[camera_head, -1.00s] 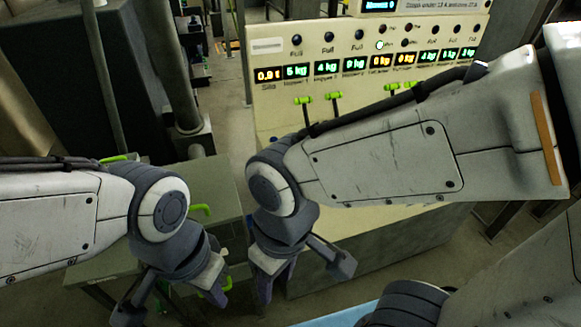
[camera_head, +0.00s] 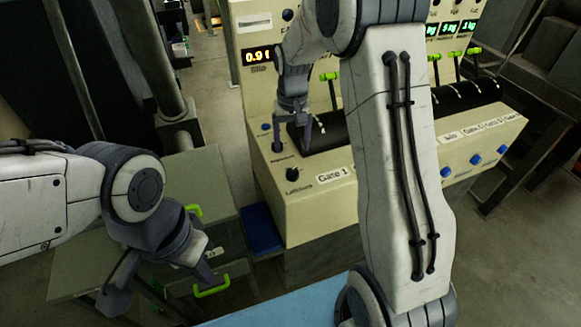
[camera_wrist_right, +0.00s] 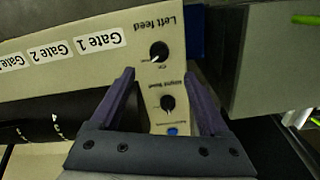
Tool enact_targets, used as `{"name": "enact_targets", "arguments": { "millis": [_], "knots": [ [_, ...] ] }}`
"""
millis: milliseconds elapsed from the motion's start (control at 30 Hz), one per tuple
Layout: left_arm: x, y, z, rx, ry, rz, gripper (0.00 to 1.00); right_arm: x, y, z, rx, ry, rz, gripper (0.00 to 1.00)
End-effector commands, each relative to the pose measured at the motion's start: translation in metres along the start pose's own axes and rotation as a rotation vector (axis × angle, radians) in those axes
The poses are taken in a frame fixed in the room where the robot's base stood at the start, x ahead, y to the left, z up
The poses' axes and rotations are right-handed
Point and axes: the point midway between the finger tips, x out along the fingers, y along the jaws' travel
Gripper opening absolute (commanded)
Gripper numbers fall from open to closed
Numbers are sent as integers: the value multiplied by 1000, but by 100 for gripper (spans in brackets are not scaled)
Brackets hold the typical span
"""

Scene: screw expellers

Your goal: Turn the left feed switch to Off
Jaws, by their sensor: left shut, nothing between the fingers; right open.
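The left feed switch is a small black knob (camera_head: 292,174) on the cream console's near left corner. In the right wrist view the same knob (camera_wrist_right: 159,50) sits beside the upside-down "Left feed" label, its white mark toward the lower left; its position words are too small to read surely. My right gripper (camera_head: 291,140) is open and empty over the panel, behind the knob in the head view. In the wrist view the knob lies just beyond and between the fingertips (camera_wrist_right: 158,78), apparently apart from them. My left gripper (camera_head: 207,274) is shut and empty, low left, away from the console.
A second black knob (camera_wrist_right: 168,102) and a blue button (camera_wrist_right: 172,131) lie between the right fingers in the wrist view. Green-handled gate levers (camera_head: 329,77) rise from the black slotted strip. My right arm hides the console's middle. A grey cabinet (camera_head: 80,260) with green handles stands left.

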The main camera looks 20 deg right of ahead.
Motion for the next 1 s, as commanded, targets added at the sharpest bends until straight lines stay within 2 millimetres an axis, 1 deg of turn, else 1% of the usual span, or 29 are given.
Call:
{"name": "enact_targets", "arguments": {
  "millis": [67,167,400,600,767,1000],
  "knots": [
    [-2,0,0,0,0,0,0,8,3,-3,9,-2,1,79],
    [-4,0,0,0,0,0,0,22,2,-2,7,-5,1,79],
    [-13,1,-1,0,0,0,0,67,0,-1,4,-7,1,79],
    [-17,1,-1,0,0,0,0,94,0,-2,3,-2,1,79],
    [-18,1,-1,0,0,0,0,103,0,-2,3,0,0,79],
    [-18,1,-1,-1,0,0,0,104,0,-2,3,1,0,79]
  ]
}}
